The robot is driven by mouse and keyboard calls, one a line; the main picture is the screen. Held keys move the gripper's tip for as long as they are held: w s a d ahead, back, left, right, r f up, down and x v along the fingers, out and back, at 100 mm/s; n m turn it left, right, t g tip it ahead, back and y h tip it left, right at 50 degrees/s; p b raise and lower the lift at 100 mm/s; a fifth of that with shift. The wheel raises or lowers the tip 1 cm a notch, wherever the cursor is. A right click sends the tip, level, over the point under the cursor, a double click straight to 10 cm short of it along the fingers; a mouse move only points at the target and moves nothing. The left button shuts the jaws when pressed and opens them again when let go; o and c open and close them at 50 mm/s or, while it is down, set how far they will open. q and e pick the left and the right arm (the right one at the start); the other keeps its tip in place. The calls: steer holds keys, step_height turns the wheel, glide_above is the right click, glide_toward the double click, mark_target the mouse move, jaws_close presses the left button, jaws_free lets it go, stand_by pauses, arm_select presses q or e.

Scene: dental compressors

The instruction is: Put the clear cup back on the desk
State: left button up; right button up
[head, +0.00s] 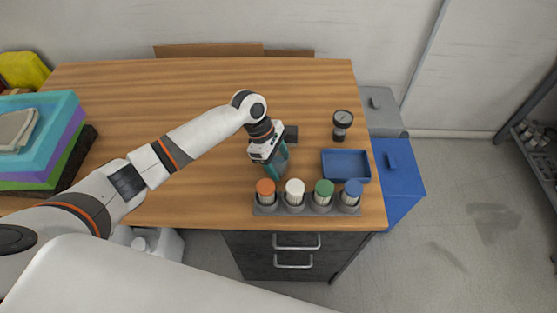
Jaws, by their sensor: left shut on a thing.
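My left gripper (273,164) reaches in from the left over the desk (200,90) and points down behind the rack of capped jars. It is shut on a clear cup (282,168), which shows only in part as a greyish see-through shape beside the teal fingers. The gripper hides most of the cup. I cannot tell whether the cup's base touches the desk top. My right gripper is not in view.
A grey rack (307,210) with orange, white, green and blue-capped jars stands at the front edge. The desk's back middle is clear.

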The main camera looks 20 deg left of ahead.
arm_select(q)
steer(key=o, duration=1.1)
steer(key=shift+c, duration=0.2)
steer(key=v, duration=1.2)
steer(key=shift+b, duration=0.35)
